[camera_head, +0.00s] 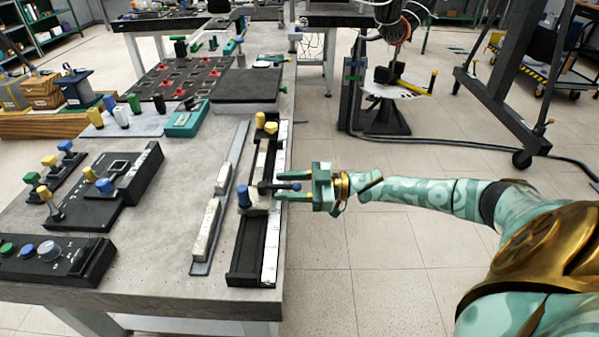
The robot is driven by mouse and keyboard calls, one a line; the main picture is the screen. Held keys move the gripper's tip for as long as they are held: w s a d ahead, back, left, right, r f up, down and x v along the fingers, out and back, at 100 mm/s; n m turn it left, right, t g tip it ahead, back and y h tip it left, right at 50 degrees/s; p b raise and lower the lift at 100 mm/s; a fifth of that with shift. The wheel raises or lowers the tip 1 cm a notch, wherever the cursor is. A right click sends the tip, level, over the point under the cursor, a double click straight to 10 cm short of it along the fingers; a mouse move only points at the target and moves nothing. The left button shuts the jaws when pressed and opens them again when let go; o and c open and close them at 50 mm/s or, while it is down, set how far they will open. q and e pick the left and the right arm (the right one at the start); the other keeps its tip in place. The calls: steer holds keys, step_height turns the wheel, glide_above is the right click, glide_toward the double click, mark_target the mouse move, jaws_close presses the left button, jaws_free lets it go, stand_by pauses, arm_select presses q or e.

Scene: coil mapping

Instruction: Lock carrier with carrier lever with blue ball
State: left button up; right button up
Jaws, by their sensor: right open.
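The carrier (258,203) is a small pale block on a long black rail (249,245) near the table's right edge. Its dark lever (275,186) points right and ends in a small dark blue ball (297,187). A larger blue knob (243,197) stands upright at the carrier's left side. My right gripper (291,186) comes in from the right at the table edge. Its fingers are open, one on the far side and one on the near side of the lever, with the ball between them. Whether they touch it cannot be told. My left gripper is not in view.
A pale strip with white blocks (205,230) lies left of the rail. Yellow knobs (270,127) stand at the rail's far end. Black fixtures with coloured knobs (95,205) and a control box (50,258) fill the left. Open floor lies right of the table.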

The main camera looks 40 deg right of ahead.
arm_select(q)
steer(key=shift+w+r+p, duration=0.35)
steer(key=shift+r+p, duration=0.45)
arm_select(e)
steer(key=v, duration=1.6)
steer(key=shift+d+f, duration=0.1)
